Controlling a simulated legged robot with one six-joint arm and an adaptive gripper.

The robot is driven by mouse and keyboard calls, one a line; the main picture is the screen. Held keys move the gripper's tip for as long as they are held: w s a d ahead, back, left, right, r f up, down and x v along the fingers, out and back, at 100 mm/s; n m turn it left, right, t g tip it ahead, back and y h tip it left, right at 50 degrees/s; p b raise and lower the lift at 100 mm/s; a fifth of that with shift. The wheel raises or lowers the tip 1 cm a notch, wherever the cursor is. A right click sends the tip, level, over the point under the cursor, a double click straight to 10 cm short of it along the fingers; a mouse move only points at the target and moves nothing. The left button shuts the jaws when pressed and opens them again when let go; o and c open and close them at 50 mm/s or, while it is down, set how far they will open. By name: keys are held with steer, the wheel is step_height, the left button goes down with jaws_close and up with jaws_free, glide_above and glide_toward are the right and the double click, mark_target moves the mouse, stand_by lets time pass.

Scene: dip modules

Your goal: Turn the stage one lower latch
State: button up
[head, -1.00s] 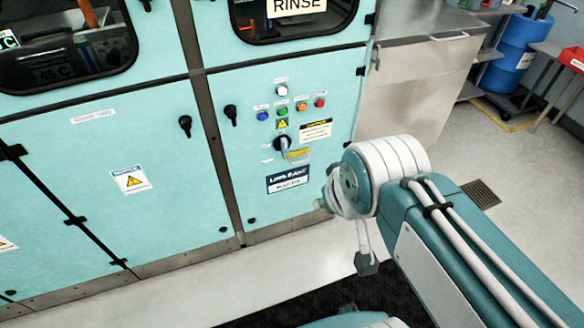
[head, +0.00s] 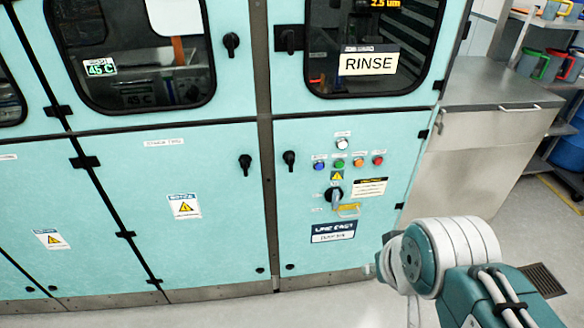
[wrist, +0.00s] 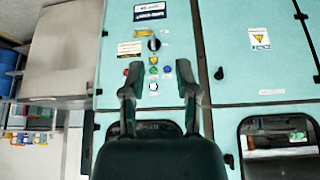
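A black lower latch (head: 245,164) sits at the right edge of a pale teal lower door (head: 110,210). Its handle hangs down. Another black latch (head: 289,158) is on the control panel's door, just right of the grey post. The small door labels are too blurred to tell which is stage one. In the wrist view, turned upside down, a black latch (wrist: 219,74) shows right of my gripper (wrist: 157,90). My gripper's two fingers are spread apart with nothing between them, and it stands off from the doors. In the head view the gripper itself is not visible.
The control panel has coloured buttons (head: 340,163) and a rotary switch (head: 334,195). Upper windows carry more latches (head: 231,43) and a RINSE sign (head: 369,63). A steel cabinet (head: 480,150) and a shelf (head: 535,60) stand at the right. Pale floor is clear before the doors.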

steer(key=shift+o, duration=1)
steer(key=w+a+t, duration=0.2)
steer(key=w+t, duration=0.1)
steer(key=w, duration=1.1)
steer(key=t+y, duration=0.2)
steer(key=t, duration=0.4)
glide_toward(291, 161)
steer(key=s+d+r, duration=0.2)
steer(key=s+r, duration=0.1)
steer(key=r, duration=0.1)
steer(key=w+a+f+n+t, duration=0.1)
steer(key=w+a+f+t, duration=0.2)
steer(key=f, duration=0.4)
steer(key=w, duration=1)
steer(key=shift+w+a+r, duration=0.15)
steer(key=shift+w+a, duration=0.05)
steer(key=shift+w, duration=0.15)
